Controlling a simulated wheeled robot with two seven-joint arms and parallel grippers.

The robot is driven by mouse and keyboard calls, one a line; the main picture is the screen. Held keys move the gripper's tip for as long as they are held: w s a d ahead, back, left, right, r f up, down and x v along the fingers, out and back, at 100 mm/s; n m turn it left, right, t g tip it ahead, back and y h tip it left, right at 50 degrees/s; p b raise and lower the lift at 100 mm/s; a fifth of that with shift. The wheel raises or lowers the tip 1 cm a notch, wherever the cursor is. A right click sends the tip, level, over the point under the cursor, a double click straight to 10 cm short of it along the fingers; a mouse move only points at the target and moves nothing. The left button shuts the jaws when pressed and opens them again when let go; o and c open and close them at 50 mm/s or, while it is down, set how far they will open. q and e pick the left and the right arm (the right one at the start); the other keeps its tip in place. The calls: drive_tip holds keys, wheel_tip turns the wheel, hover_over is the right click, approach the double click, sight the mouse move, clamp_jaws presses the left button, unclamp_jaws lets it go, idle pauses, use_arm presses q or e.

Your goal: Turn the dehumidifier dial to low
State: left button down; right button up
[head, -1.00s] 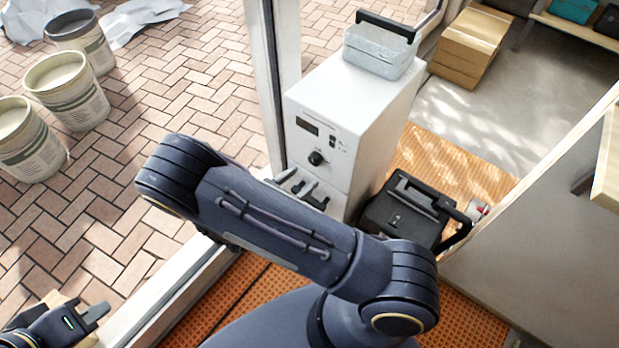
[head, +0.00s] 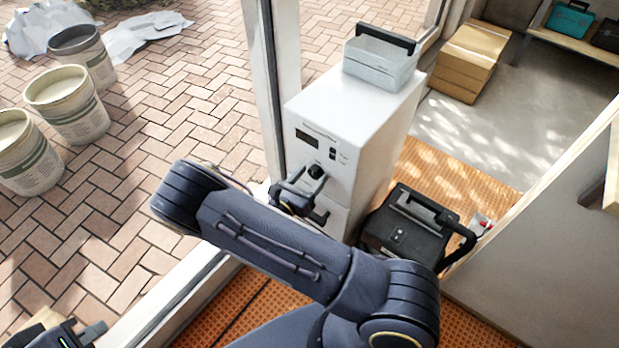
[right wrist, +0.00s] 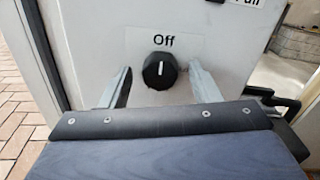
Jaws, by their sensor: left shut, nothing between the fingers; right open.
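The white dehumidifier (head: 345,120) stands upright beside the door frame, with a dark display and a black dial on its front. The dial (right wrist: 160,70) shows in the right wrist view, its white mark pointing up at the label "Off" (right wrist: 163,41). A second label, partly cut off, is at the top right edge. My right gripper (head: 303,182) is open in front of the panel, and in the right wrist view its fingers (right wrist: 160,86) stand on either side of the dial, apart from it. My left gripper (head: 92,332) is shut and empty at the lower left.
A clear bin with a black handle (head: 380,65) sits on the dehumidifier. A black toolbox (head: 405,230) stands close to its right. The door frame post (head: 268,90) is close on the left. Buckets (head: 68,105) stand on the brick paving. Cardboard boxes (head: 470,55) are behind.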

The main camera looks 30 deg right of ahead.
drive_tip(key=c, duration=1)
drive_tip(key=shift+m, duration=0.3)
drive_tip(key=m+b, duration=0.1)
drive_tip(key=m, duration=0.2)
drive_tip(key=shift+f+b, duration=0.15)
drive_tip(key=shift+b, duration=0.25)
drive_tip(key=m+b, duration=0.2)
drive_tip(key=m, duration=0.4)
drive_tip(key=shift+f, duration=0.1)
drive_tip(key=m+b, duration=0.2)
drive_tip(key=m, duration=0.2)
drive_tip(key=shift+m+h+b, duration=0.4)
drive_tip(key=shift+m+g+b, duration=0.3)
drive_tip(key=shift+m+b, duration=0.7)
drive_tip(key=shift+m, duration=1)
